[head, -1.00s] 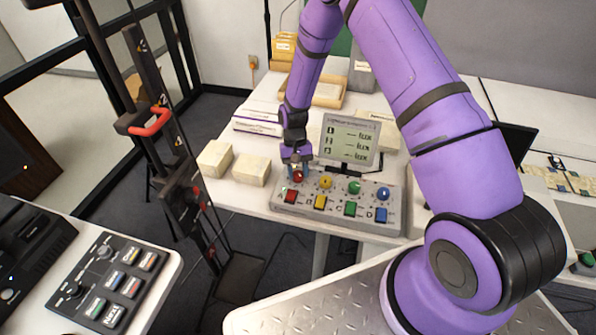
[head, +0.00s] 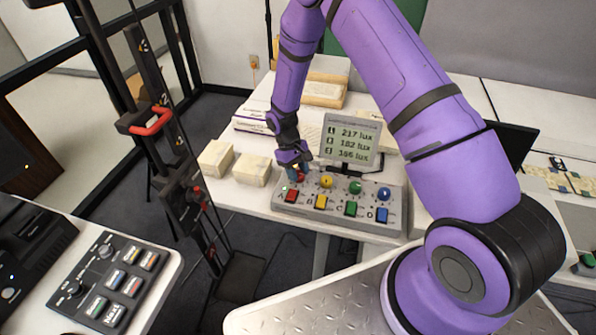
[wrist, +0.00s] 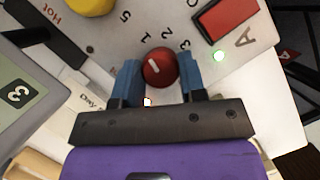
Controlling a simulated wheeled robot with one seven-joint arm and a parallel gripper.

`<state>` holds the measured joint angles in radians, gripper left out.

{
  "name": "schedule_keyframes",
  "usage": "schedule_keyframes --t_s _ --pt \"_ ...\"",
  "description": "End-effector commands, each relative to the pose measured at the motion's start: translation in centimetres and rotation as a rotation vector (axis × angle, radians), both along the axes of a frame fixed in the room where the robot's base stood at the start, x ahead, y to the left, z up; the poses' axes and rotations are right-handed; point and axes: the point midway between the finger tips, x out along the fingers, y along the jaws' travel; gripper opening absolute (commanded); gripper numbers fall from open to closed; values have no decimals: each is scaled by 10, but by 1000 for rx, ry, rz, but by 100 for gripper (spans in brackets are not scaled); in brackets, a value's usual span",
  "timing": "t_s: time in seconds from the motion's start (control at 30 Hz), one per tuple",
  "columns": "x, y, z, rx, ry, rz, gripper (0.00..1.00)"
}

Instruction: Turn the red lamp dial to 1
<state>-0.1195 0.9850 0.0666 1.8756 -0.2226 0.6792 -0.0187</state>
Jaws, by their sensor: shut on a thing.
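The red dial (wrist: 158,68) sits on the sloped grey control panel (wrist: 230,45), between the two blue fingers of my gripper (wrist: 160,62), which is shut on it. A short white mark on the dial runs slantwise; I cannot tell exactly which number it meets. In the head view my gripper (head: 294,167) comes down on the left end of the panel (head: 335,226) and mostly hides the dial. A green light (wrist: 218,56) glows beside the letter A.
Yellow (head: 326,181), green (head: 355,187) and blue (head: 383,193) dials stand to the right, with coloured buttons in front. A screen (head: 349,140) behind reads 217, 182 and 166 lux. Two pale blocks (head: 251,169) lie left of the panel.

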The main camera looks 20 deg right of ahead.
Motion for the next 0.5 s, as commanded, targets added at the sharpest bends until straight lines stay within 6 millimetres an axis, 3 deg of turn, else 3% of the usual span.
schedule_keyframes --t_s 0.37,0.4,0.5 --pt "0 -1 0 -1 1 4 14" --pt "0 -1 0 -1 1 4 45" --pt "0 0 0 -1 1 4 62"
